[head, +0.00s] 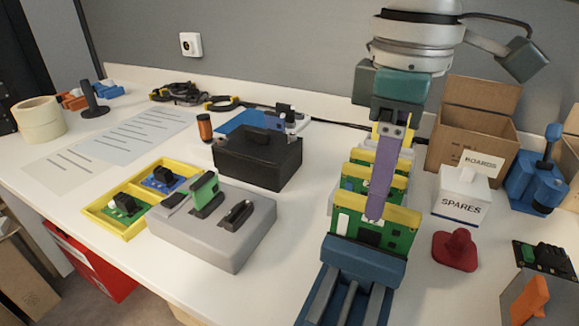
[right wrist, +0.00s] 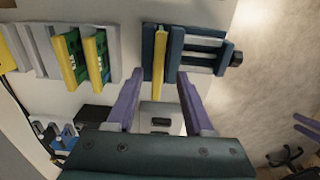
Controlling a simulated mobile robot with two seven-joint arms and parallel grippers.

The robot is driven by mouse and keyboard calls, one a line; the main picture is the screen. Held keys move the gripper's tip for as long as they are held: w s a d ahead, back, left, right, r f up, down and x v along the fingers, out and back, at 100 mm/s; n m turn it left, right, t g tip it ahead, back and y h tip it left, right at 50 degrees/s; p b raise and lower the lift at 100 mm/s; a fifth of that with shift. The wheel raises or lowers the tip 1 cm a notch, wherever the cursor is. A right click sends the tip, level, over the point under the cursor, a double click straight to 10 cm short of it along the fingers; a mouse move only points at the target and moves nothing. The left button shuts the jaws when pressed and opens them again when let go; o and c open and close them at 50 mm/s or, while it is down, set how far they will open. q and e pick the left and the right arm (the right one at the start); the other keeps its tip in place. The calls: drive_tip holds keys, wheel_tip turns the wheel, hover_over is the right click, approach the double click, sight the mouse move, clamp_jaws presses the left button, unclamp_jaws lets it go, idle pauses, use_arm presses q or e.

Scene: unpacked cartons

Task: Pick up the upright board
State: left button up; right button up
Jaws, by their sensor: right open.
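A green board with a yellow top edge (head: 374,236) stands upright in a blue vise-like holder (head: 340,290) at the front. In the right wrist view this board (right wrist: 160,58) shows as a yellow strip along the holder (right wrist: 195,50). My right gripper (head: 375,213) is open and points down over the board, its purple fingers overlapping in the head view. In the right wrist view its fingertips (right wrist: 160,75) are spread apart, with the board's near end in line with the gap. Purple strips at the right edge (right wrist: 305,131) look like my left gripper, mostly cut off.
Two similar yellow-edged boards (head: 378,169) stand behind in a rack. A white SPARES box (head: 461,198) and red knobbed piece (head: 455,250) are to the right. A grey block (head: 220,235), black box (head: 258,160) and yellow tray (head: 130,195) lie left. White table is clear between.

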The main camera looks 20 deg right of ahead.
sight(371, 230)
wheel_tip(371, 230, down, 4)
drive_tip(key=shift+d+r+b, duration=0.1)
drive_tip(key=shift+r+b, duration=0.1)
drive_tip(key=shift+b, duration=0.15)
drive_tip(key=shift+c, duration=0.2)
clamp_jaws()
